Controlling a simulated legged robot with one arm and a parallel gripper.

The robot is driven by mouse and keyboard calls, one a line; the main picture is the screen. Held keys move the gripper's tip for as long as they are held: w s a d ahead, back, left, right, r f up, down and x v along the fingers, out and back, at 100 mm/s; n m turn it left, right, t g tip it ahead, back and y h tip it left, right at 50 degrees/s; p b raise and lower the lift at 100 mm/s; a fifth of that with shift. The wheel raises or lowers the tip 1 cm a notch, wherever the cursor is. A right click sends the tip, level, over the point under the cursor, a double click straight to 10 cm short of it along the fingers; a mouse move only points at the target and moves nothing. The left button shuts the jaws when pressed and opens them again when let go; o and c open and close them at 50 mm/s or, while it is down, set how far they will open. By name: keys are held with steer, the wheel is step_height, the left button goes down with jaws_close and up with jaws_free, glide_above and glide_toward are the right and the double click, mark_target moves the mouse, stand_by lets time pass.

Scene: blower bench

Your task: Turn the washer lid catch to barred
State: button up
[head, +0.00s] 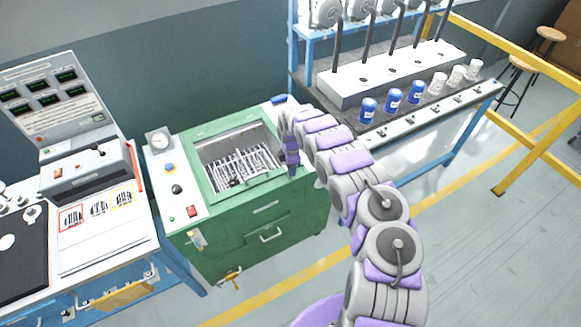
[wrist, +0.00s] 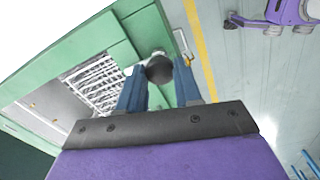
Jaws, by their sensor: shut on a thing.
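The green washer (head: 265,225) stands at the centre of the head view. Metal rods show through its top opening (head: 238,158); I cannot tell whether a clear lid covers them. In the wrist view, a dark round knob (wrist: 159,69), apparently the lid catch, sits at the edge of the green top. My gripper (wrist: 158,80) has its two blue fingers on either side of this knob and is shut on it. In the head view my gripper (head: 291,166) is at the washer's right rim and hides the knob. The catch's setting cannot be read.
A pale panel on the washer's left carries a gauge (head: 158,141), a black knob (head: 176,189) and a red switch (head: 192,211). A control bench (head: 110,235) stands at left. A rack bench (head: 425,105) with blue and white cups stands at right.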

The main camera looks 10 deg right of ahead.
steer(key=o, duration=1)
steer(key=shift+w+d, duration=0.1)
steer(key=shift+o, duration=0.2)
steer(key=shift+r, duration=0.1)
step_height(320, 180, up, 17)
